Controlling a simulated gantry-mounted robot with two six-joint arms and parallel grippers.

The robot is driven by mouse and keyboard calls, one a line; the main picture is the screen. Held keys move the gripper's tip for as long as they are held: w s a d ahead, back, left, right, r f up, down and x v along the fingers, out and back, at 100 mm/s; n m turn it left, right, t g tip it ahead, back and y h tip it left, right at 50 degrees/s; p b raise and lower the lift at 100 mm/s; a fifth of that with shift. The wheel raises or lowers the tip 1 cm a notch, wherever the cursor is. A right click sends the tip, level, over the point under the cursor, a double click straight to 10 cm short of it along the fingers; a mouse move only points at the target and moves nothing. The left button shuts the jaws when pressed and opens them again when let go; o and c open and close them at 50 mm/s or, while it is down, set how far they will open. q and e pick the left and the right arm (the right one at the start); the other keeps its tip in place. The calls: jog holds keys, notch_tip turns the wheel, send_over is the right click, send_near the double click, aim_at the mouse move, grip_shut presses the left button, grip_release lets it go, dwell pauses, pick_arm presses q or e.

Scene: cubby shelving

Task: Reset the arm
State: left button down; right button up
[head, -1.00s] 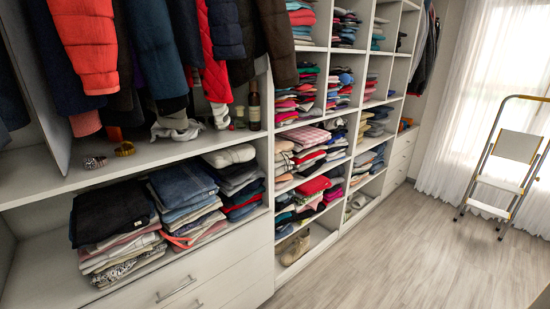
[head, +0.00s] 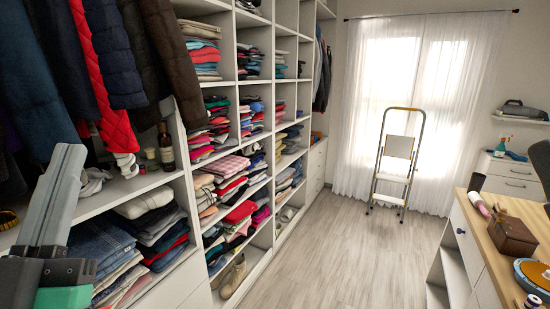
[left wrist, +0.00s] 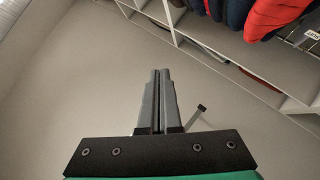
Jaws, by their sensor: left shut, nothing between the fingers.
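My left gripper (head: 68,152) stands at the left edge of the head view, in front of the shelving, with its grey fingers pointing up. In the left wrist view its two fingers (left wrist: 160,72) lie together, shut and empty. Nothing is held. My right gripper does not show in either view.
Cubby shelving (head: 232,170) with folded clothes runs along the left, with jackets (head: 165,60) hanging above. A dark bottle (head: 166,148) stands on a shelf. A wooden-topped counter (head: 490,196) is at right. A stepladder (head: 393,165) stands by the window. The floor (head: 335,255) between is clear.

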pick_arm(q)
jog(key=s+d+r+t+h, duration=0.1)
jog(key=s+d+r+h, duration=0.2)
jog(key=s+d+h, duration=0.4)
notch_tip(320, 180, up, 38)
jog(key=w+a+p, duration=0.1)
jog(key=a+p, duration=0.1)
jog(key=p, duration=3.6)
jog(key=shift+w+a+h, duration=0.2)
jog(key=shift+a+h, duration=0.1)
jog(key=shift+f, duration=0.1)
